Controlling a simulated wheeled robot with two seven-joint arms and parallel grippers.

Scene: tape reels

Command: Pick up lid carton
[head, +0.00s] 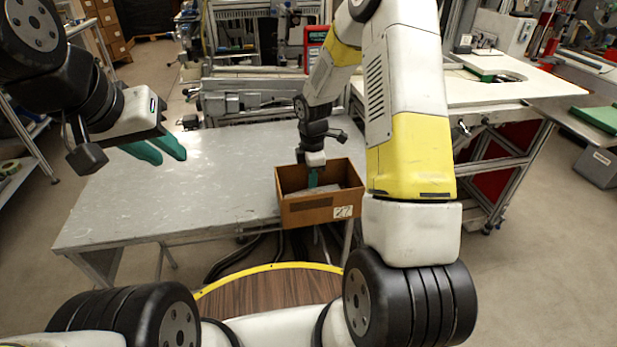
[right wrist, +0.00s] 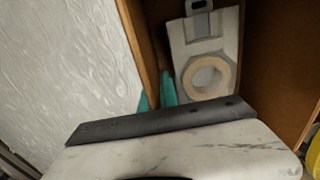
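An open brown carton (head: 305,212) with a label reading 27 stands at the front right of the grey table, its near side at the table's edge. Inside the carton lies a grey-white flat piece (right wrist: 205,40) with a cream ring (right wrist: 207,77). My left gripper (head: 170,158) is empty above the table's left part, fingers apart.
The grey table (head: 180,195) is otherwise bare, with free room left of the carton. Behind it stands a metal machine frame (head: 240,103). A white workbench (head: 480,92) is at the right, beyond my right arm.

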